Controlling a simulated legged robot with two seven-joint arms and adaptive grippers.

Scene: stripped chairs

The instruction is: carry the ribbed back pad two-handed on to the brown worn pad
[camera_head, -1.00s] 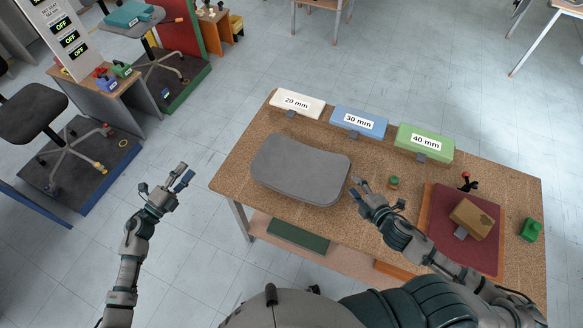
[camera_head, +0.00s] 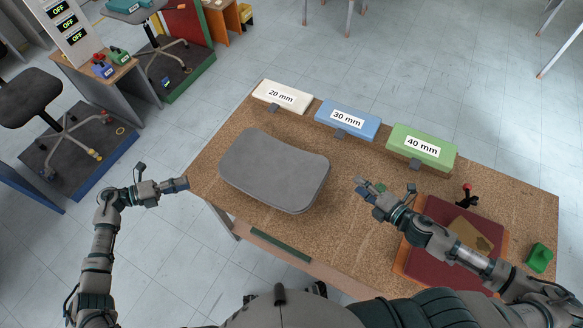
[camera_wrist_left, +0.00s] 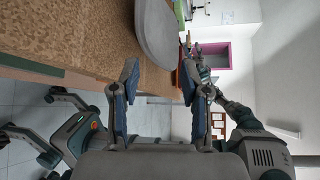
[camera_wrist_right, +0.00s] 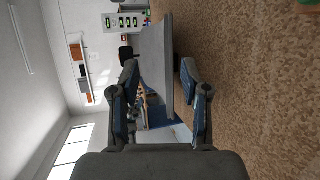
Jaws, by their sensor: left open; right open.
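The grey back pad (camera_head: 274,170) lies flat on the cork-topped table; no ribs show on its upper face. My left gripper (camera_head: 182,184) is open and empty beyond the table's left edge, apart from the pad; the pad's edge (camera_wrist_left: 157,32) shows ahead of its fingers (camera_wrist_left: 160,80) in the left wrist view. My right gripper (camera_head: 364,189) is open above the table, right of the pad. In the right wrist view the pad's edge (camera_wrist_right: 156,70) lies between the open fingers (camera_wrist_right: 158,78), contact unclear. The brown worn pad (camera_head: 470,236) lies on a dark red mat, partly behind my right arm.
White 20 mm (camera_head: 282,97), blue 30 mm (camera_head: 346,120) and green 40 mm (camera_head: 421,147) blocks line the table's back edge. Cork between pad and mat is mostly clear.

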